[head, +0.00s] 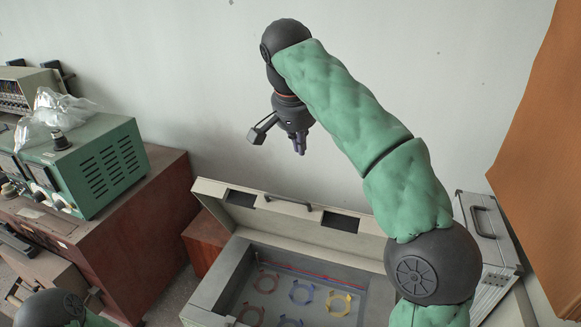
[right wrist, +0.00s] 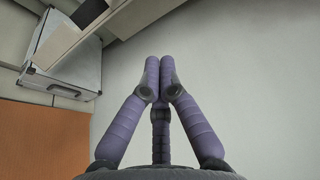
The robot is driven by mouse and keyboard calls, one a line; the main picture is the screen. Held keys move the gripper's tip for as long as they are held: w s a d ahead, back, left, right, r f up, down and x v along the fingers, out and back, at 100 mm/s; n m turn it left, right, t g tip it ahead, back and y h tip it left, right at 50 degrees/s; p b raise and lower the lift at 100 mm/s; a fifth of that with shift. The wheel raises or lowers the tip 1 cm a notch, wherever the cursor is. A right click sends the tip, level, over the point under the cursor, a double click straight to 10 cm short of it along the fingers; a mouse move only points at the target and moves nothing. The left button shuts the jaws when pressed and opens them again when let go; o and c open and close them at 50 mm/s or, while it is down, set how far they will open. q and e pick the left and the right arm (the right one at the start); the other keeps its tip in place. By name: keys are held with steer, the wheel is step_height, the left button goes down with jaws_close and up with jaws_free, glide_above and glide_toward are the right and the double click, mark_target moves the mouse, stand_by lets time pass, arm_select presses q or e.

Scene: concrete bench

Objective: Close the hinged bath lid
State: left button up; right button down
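The bath (head: 213,291) is a grey box low in the middle of the head view, with red, blue and yellow rings lying inside. Its hinged lid (head: 273,213) stands open along the far side, pale, with a dark handle and two dark rectangular openings. My right gripper (head: 300,150) is above and behind the lid, in front of the wall, and not touching the lid. In the right wrist view its purple fingers (right wrist: 160,62) meet at their tips with nothing between them. My left gripper is not in view; only a dark part of my left arm shows at the lower left.
A silver case (head: 489,232) stands right of the bath; it also shows in the right wrist view (right wrist: 66,68). A green instrument (head: 95,165) with a plastic bag stands on a red-brown cabinet (head: 150,215) at left. A brown panel (head: 545,150) is at far right. The wall (head: 190,80) is bare.

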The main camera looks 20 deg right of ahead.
steer(key=b, duration=0.1)
glide_above(300, 209)
steer(key=f, duration=0.6)
steer(key=d+f, duration=0.1)
steer(key=f, duration=0.2)
steer(key=shift+w+f, duration=0.4)
steer(key=shift+s+a+f, duration=0.3)
steer(key=shift+a+f, duration=0.1)
steer(key=shift+f, duration=0.15)
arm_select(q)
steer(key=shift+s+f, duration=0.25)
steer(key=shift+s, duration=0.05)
arm_select(e)
steer(key=shift+s, duration=0.1)
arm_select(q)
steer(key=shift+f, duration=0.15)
